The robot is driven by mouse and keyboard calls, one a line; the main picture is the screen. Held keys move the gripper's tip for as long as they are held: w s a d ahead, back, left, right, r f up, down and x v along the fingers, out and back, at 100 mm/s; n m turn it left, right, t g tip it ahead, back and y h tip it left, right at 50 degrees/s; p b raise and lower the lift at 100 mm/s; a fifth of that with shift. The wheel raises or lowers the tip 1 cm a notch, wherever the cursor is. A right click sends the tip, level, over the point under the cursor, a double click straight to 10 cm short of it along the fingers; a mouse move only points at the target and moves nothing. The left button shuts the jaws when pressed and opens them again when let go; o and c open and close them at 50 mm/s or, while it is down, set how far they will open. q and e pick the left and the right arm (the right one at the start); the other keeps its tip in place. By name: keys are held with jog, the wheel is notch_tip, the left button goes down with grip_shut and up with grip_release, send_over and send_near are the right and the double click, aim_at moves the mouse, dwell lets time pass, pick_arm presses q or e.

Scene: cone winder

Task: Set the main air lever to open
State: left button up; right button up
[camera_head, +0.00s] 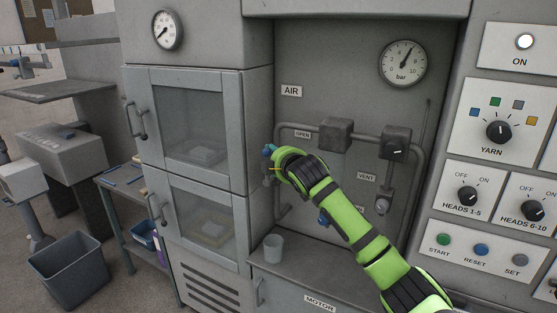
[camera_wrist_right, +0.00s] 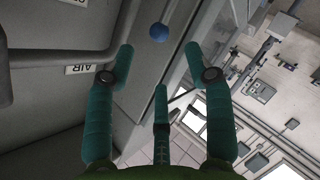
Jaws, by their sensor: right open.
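My right gripper (camera_head: 269,156) is at the left side of the air panel, in front of the edge of the glass-door cabinet. In the right wrist view its teal fingers (camera_wrist_right: 161,50) are spread open with nothing between them. A round blue knob (camera_wrist_right: 158,32) shows just beyond the fingertips, apparently on the air lever; it is not held. I cannot tell whether it touches a finger. The lever's shaft and angle are largely hidden. The AIR label (camera_head: 291,90) and OPEN label (camera_head: 302,134) are readable in the head view. My left gripper is out of view.
Pipes (camera_head: 424,160) and a pressure gauge (camera_head: 403,63) are on the panel behind my right arm. A VENT label (camera_head: 366,177) and another blue knob (camera_head: 323,218) sit lower. A cup (camera_head: 273,248) stands on the ledge (camera_head: 300,270). The cabinet (camera_head: 200,178) bounds the left.

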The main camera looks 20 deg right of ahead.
jog(key=shift+v, duration=0.95)
jog(key=shift+f, duration=0.1)
